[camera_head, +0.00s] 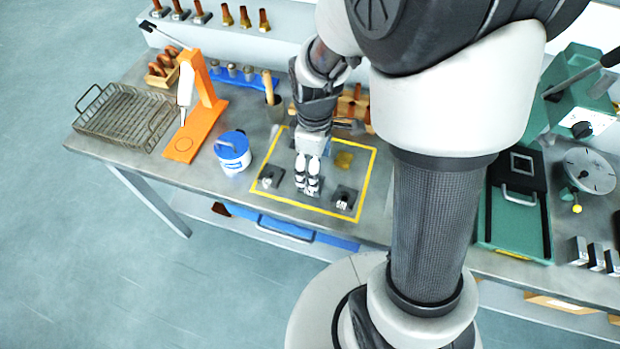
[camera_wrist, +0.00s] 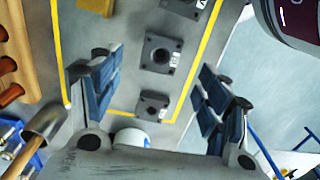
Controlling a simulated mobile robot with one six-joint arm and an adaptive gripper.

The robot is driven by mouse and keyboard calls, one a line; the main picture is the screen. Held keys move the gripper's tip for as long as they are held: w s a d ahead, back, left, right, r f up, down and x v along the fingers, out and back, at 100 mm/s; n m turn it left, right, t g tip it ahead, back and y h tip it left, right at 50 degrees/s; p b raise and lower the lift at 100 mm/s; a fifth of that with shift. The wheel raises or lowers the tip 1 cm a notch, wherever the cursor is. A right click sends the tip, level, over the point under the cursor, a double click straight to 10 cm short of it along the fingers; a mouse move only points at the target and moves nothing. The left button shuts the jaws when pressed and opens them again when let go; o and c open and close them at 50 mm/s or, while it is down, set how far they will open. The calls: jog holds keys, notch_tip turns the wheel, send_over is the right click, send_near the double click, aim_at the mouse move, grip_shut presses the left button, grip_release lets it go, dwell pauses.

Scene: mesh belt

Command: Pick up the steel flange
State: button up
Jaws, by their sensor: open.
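Three dark grey, square-based flanges with round bores and small white tags lie in a row in the wrist view: one at the top (camera_wrist: 183,8), a middle one (camera_wrist: 161,53) and a lower one (camera_wrist: 152,105). I cannot tell by colour which is steel. In the head view, one flange (camera_head: 271,177) is left of my gripper and another (camera_head: 343,199) is right of it; the middle one is mostly hidden by my fingers. My gripper (camera_head: 308,188) is open and points down over the middle flange. In the wrist view its fingers (camera_wrist: 160,68) stand either side of that flange, with nothing held.
A yellow line (camera_head: 283,206) frames the flanges on the table. A brass-coloured block (camera_head: 343,160) lies behind them. A white-and-blue tub (camera_head: 232,152) and an orange stand (camera_head: 183,147) are left, a wire basket (camera_head: 115,113) farther left. A green tray (camera_head: 500,232) is right.

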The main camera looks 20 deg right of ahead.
jog(key=f+b, duration=0.3)
jog(key=f, duration=0.4)
jog(key=shift+a, duration=0.2)
jog(key=shift+r, duration=0.1)
jog(key=shift+c, duration=0.4)
jog(key=shift+w, duration=0.1)
jog(key=c, duration=1.3)
